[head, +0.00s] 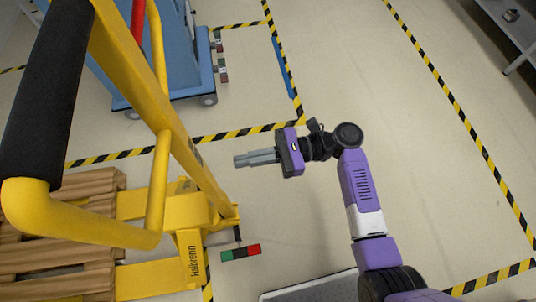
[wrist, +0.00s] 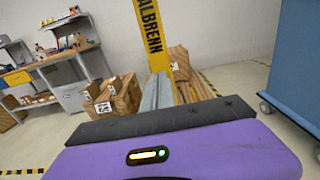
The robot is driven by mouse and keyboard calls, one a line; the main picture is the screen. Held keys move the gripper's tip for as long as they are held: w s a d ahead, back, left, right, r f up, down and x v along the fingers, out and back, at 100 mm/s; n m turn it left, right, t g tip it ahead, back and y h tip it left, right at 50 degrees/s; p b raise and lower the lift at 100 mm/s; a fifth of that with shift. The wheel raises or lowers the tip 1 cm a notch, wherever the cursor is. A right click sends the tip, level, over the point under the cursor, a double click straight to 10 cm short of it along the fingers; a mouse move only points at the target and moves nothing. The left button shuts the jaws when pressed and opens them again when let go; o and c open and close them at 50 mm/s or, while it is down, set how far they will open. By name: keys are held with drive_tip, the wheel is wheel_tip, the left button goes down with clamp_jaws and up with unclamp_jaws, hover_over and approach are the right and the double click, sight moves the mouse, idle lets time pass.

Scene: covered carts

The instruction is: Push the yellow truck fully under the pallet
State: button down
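The yellow truck (head: 190,245) stands at the left of the head view, with its black-gripped handle (head: 45,80) nearest the camera. Its two forks run left to the wooden pallet (head: 60,265), whose boards cover their far ends; short fork lengths show outside the pallet. How deep they reach is hidden. My gripper (head: 240,158) is to the right of the truck's upright, apart from it and empty. Its grey fingers lie together, pointing left. In the wrist view the fingers (wrist: 157,93) point toward the truck's lettered yellow upright (wrist: 150,35); wood (wrist: 185,75) shows behind it.
A blue cart (head: 160,75) stands at the upper left, also at right in the wrist view (wrist: 295,65). A red-green marker (head: 240,252) lies by the truck. Boxes (wrist: 115,95) and a workbench (wrist: 55,60) are beyond. Striped tape crosses the floor, which is clear on the right.

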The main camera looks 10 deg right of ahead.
sight(206, 167)
drive_tip(key=a+p, duration=0.1)
drive_tip(key=a, duration=0.3)
drive_tip(key=shift+a+r, duration=0.15)
drive_tip(key=shift+a, duration=0.05)
drive_tip(key=shift+w+a, duration=0.1)
drive_tip(key=shift+a, duration=0.45)
drive_tip(key=shift+w+a+p, duration=0.1)
drive_tip(key=shift+a+p, duration=0.6)
drive_tip(key=shift+a, duration=3.1)
drive_tip(key=a, duration=0.6)
drive_tip(key=shift+w+a, duration=0.15)
drive_tip(key=shift+a, duration=0.05)
drive_tip(key=a+b, duration=0.4)
drive_tip(key=a, duration=1)
drive_tip(key=shift+w+b, duration=0.15)
drive_tip(key=shift+b, duration=0.2)
